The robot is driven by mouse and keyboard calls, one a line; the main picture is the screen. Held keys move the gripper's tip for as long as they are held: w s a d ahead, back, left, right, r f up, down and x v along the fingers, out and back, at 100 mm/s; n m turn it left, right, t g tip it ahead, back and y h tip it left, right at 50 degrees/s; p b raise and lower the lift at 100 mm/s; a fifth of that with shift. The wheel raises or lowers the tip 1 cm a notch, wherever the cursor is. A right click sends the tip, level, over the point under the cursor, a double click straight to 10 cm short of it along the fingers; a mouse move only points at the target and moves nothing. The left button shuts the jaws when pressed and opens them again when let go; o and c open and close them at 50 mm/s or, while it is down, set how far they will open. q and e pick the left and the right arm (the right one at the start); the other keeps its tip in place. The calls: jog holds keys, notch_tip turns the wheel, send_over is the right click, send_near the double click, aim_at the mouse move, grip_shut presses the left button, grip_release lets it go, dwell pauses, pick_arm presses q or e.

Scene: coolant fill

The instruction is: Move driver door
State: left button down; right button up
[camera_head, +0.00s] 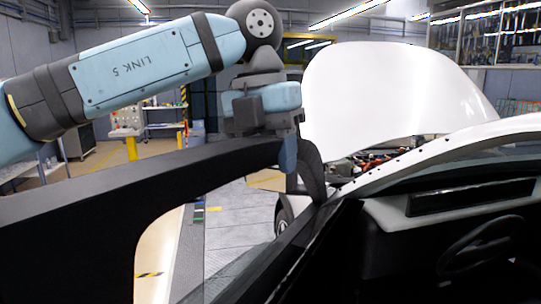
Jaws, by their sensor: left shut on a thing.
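The driver door (90,215) stands open on the left, its dark frame running from the left edge toward the car's front pillar. My left gripper (289,152) is shut on the upper part of the door's frame, near its far end. The fingertips are partly hidden by the frame. My left arm reaches in from the left above the door. My right gripper is out of view.
The white car body (430,145) fills the right side, with its dark cabin, dashboard and steering wheel (480,245). The white hood (390,95) is raised over the engine bay. Grey floor (240,235) shows beyond the door, and shelves stand behind.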

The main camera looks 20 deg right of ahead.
pick_arm(q)
jog(key=c, duration=0.7)
grip_release()
jog(key=shift+w+r, duration=0.1)
jog(key=shift+r, duration=0.1)
jog(key=shift+o, duration=0.4)
jog(key=shift+f, duration=0.1)
notch_tip(320, 180, up, 14)
jog(key=w+a, duration=0.1)
jog(key=shift+a+f+b, duration=0.15)
jog(key=shift+a+b, duration=0.1)
jog(key=shift+b, duration=0.15)
